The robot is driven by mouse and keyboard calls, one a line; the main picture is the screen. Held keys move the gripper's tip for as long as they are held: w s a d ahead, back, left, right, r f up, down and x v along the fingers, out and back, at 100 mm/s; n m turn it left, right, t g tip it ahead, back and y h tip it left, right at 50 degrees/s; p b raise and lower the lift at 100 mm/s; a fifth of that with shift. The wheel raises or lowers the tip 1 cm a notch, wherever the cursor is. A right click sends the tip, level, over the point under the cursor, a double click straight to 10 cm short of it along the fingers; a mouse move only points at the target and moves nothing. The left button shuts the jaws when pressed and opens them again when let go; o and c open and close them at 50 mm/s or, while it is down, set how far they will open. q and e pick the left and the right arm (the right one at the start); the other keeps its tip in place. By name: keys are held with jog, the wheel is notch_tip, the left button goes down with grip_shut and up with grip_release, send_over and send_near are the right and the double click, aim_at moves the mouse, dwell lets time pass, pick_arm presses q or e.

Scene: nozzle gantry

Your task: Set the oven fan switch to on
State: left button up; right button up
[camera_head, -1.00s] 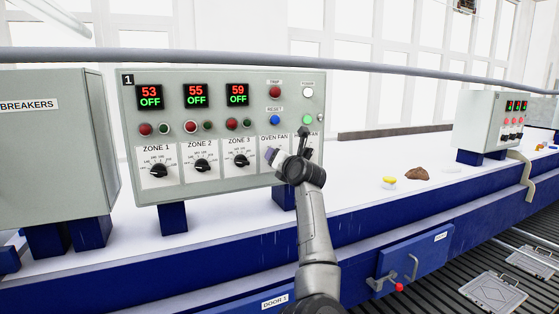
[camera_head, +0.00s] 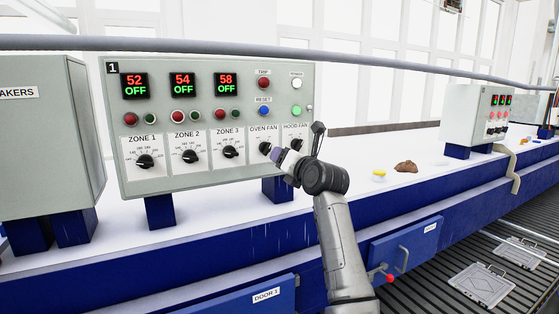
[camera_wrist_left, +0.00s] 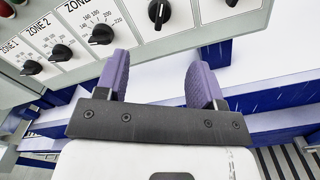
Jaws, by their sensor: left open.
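The oven fan switch (camera_head: 265,148) is a black knob under the OVEN FAN label on the grey control panel (camera_head: 215,70). Its setting is too small to read. My left gripper (camera_head: 282,157), with purple fingertips, is just right of and in front of this knob. In the left wrist view the gripper (camera_wrist_left: 159,70) is open and empty. A black knob (camera_wrist_left: 158,12), which looks like the oven fan switch, lies beyond the fingertips and between their lines, apart from them.
The hood fan knob (camera_head: 297,145) is close beside the gripper, partly behind it. Zone knobs (camera_head: 188,157) line the panel to the left. A grey rail (camera_head: 200,45) runs above. A yellow-topped item (camera_head: 379,176) and brown lump (camera_head: 405,166) lie on the white surface at right.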

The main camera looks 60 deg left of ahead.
pick_arm(q)
jog(key=shift+s+d, duration=0.15)
jog(key=shift+d, duration=0.85)
